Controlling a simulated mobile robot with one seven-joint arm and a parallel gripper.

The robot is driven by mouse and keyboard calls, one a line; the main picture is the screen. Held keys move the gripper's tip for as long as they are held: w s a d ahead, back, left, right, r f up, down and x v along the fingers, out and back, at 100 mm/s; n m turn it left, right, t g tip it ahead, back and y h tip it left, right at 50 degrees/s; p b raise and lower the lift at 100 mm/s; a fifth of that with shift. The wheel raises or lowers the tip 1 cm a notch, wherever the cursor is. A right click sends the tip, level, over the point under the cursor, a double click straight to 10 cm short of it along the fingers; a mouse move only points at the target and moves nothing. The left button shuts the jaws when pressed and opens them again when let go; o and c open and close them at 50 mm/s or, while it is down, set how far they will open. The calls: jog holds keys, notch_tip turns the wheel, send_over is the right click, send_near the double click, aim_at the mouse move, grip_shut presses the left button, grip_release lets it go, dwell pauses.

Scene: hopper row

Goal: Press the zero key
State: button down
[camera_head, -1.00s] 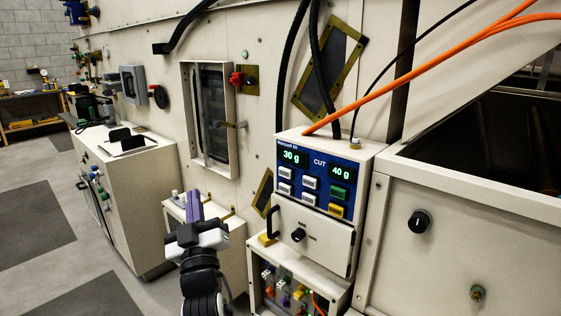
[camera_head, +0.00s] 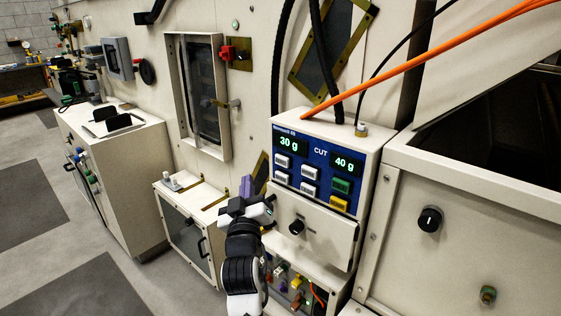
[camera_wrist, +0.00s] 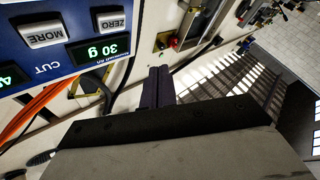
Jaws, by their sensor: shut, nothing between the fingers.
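The zero key (camera_wrist: 111,22) is a white key marked ZERO, upside down in the wrist view, beside the 30 g display (camera_wrist: 112,47). In the head view it is the upper left white key (camera_head: 283,161) on the blue control panel (camera_head: 299,179). The MORE key (camera_wrist: 43,35) is beside it. My gripper (camera_head: 247,186) has purple fingers and is shut and empty. In the head view it shows left of the panel and a little lower than the key. In the wrist view the fingers (camera_wrist: 158,76) point past the panel's edge, apart from the key.
An orange hose (camera_head: 420,72) and black hoses run above the unit. A low white cabinet (camera_head: 186,229) stands left of my gripper. A large open hopper (camera_head: 480,140) is at right.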

aim_at(276, 158)
jog(key=w+d, duration=0.6)
dwell(0.4)
jog(key=shift+w+d, duration=0.15)
dwell(1.8)
jog(key=shift+w+d, duration=0.25)
jog(key=shift+w+d, duration=0.3)
dwell(0.8)
jog(key=shift+s+a, duration=0.6)
jog(key=shift+s, duration=0.05)
dwell(0.3)
jog(key=shift+s+a, duration=1.75)
jog(key=shift+a, duration=0.05)
